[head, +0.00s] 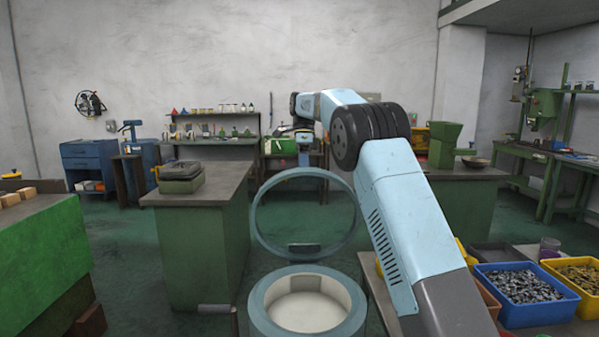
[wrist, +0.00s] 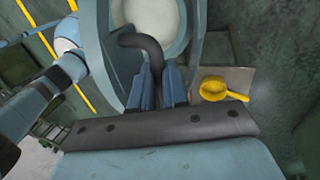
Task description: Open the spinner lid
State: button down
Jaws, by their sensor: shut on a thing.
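The spinner is a round blue-grey tub (head: 258,312) with a pale bowl inside, at the bottom middle of the head view. Its lid (head: 256,225), a blue-grey ring with a see-through middle, stands raised and roughly upright at the tub's far side. In the wrist view, my gripper (wrist: 162,88) is shut on the dark curved lid handle (wrist: 146,46), with the lid rim (wrist: 98,40) close by. The pale bowl (wrist: 160,18) shows beyond it. In the head view, my arm reaches over from the right to the lid's top; the fingertips cannot be made out there.
A blue bin (head: 527,311) of metal parts and a yellow bin (head: 583,292) stand at the lower right. A green bench (head: 205,232) is left of the lid, another (head: 470,205) behind my arm. A yellow scoop-like thing (wrist: 220,90) shows in the wrist view.

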jog(key=shift+w+d, duration=0.1)
jog(key=shift+d, duration=0.35)
jog(key=c, duration=1.5)
grip_release()
jog(key=shift+d, duration=0.1)
jog(key=o, duration=0.4)
jog(key=shift+a, duration=0.2)
jog(key=shift+r, duration=0.15)
